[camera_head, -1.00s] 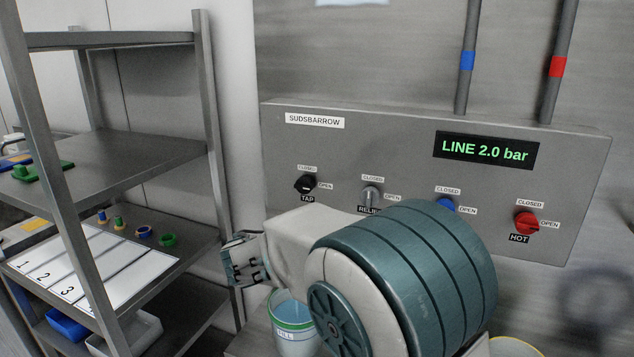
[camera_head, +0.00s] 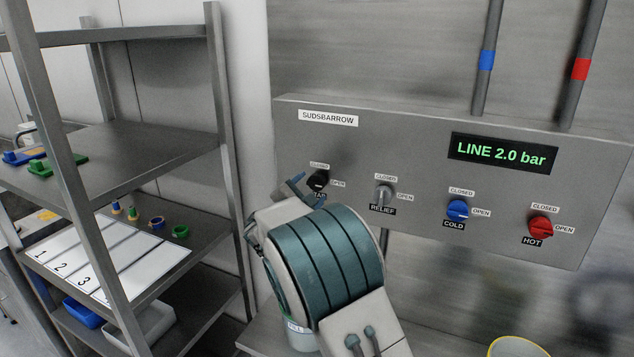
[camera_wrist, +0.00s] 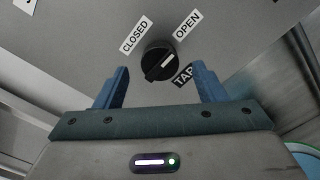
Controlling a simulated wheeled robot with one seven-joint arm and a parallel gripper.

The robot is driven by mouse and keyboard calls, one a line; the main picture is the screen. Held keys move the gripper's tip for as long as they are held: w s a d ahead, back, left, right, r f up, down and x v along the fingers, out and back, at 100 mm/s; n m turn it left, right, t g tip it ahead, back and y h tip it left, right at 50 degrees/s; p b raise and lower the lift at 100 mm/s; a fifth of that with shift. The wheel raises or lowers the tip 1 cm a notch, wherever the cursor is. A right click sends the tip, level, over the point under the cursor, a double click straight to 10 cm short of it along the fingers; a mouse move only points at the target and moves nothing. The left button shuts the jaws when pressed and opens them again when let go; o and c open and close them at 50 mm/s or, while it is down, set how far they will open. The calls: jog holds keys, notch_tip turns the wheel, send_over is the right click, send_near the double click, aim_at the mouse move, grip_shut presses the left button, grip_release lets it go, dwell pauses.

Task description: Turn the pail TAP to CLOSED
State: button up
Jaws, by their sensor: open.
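The black TAP knob (camera_head: 318,180) is on the left of the grey panel, and its label is partly hidden by my gripper (camera_head: 308,192). In the wrist view the TAP knob (camera_wrist: 157,63) lies ahead between the two blue fingers of my gripper (camera_wrist: 160,84). The fingers are apart and clear of the knob's sides. The knob's white mark points towards the OPEN label (camera_wrist: 187,25), away from the CLOSED label (camera_wrist: 136,34). Whether the fingertips reach as deep as the knob is hard to tell.
The grey RELIEF knob (camera_head: 384,194), blue COLD knob (camera_head: 457,210) and red HOT knob (camera_head: 541,227) sit to the right. The display (camera_head: 502,153) reads LINE 2.0 bar. A shelf rack (camera_head: 225,130) stands left. A FILL pail (camera_head: 301,338) is partly hidden below my arm.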

aim_at(317, 182)
jog(key=shift+x, duration=1.35)
